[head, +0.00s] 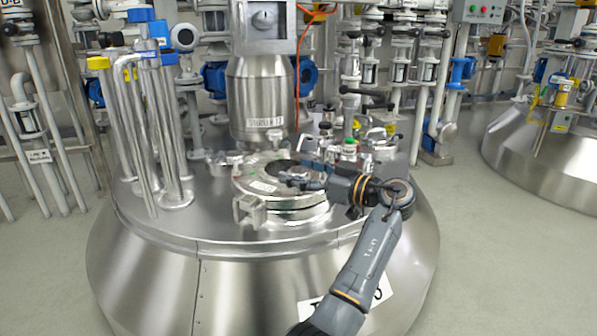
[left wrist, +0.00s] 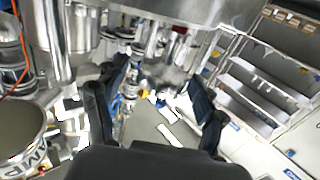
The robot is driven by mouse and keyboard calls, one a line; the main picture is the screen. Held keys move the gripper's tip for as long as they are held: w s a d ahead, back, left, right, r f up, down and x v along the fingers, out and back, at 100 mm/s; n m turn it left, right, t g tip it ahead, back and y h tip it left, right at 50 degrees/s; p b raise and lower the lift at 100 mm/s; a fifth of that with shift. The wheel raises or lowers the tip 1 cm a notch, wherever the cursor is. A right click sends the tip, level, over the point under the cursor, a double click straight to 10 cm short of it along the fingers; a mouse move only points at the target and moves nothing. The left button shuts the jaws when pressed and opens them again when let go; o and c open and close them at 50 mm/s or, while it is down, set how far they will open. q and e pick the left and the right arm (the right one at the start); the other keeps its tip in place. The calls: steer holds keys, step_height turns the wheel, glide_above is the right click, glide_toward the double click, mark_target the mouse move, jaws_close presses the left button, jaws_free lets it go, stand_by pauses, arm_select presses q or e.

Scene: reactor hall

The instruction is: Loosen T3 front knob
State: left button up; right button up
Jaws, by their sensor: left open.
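A steel reactor (head: 150,245) fills the middle of the head view; its front label is partly hidden by my arm. On its top is a round hatch lid (head: 255,186) with a pale clamp-like fitting (head: 250,210) at its front edge, perhaps the front knob; I cannot tell for sure. My left gripper (head: 308,176) is over the right part of the lid, to the right of and behind that fitting. In the left wrist view my left gripper (left wrist: 158,108) has its two dark fingers spread, with nothing held between them. My right gripper is not in view.
A steel motor housing (head: 262,95) stands behind the lid. Several upright pipes (head: 150,120) rise at the left of the reactor top. Valves and small fittings (head: 350,148) crowd its right side. Another vessel (head: 540,150) stands at the far right. Pale floor is clear between the vessels.

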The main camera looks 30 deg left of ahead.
arm_select(q)
steer(key=d, duration=1.1)
steer(key=shift+d, duration=0.35)
stand_by(0.5)
